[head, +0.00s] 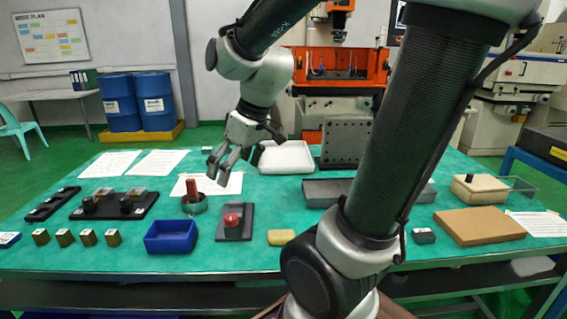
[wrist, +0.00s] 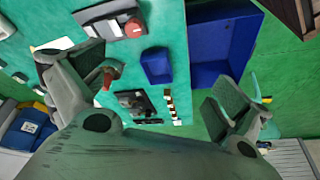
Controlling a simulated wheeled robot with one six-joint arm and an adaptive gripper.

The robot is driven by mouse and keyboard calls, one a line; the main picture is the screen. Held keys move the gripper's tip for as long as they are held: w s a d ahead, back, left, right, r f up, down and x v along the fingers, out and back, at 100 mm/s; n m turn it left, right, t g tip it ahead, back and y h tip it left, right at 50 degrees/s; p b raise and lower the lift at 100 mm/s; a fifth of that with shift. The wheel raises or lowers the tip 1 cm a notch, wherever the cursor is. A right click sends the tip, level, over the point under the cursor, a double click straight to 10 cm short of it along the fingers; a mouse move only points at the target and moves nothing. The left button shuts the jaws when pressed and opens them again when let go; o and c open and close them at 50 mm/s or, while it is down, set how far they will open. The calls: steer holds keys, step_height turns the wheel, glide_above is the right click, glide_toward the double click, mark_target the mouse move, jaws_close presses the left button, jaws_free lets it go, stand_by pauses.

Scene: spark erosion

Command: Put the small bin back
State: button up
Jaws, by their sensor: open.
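The small blue bin (head: 171,237) stands upright near the front edge of the green-topped table, left of centre, and looks empty. It also shows in the wrist view (wrist: 156,66), between my two fingers in the picture but apart from them. My gripper (head: 218,172) is open and empty, above the table and behind the bin, slightly to its right. In the wrist view the fingers of my gripper (wrist: 155,88) are spread wide with nothing between them.
Right of the bin are a dark plate with a red knob (head: 233,222) and a yellow sponge (head: 281,237). Several brass blocks (head: 64,237) stand to its left. Behind it is a round cup with a red-handled item (head: 194,203). A white tray (head: 286,160) lies farther back.

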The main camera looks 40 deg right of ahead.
steer(key=s+d+r+m+h, duration=0.1)
steer(key=s+d+r+m, duration=0.1)
steer(key=s, duration=0.3)
steer(key=s+d+r+m+h, duration=0.1)
steer(key=s+d+m, duration=0.1)
steer(key=s, duration=0.4)
steer(key=shift+d+r+m+t, duration=0.3)
steer(key=shift+d+r+m, duration=0.1)
steer(key=shift+d, duration=0.5)
steer(key=shift+c, duration=0.4)
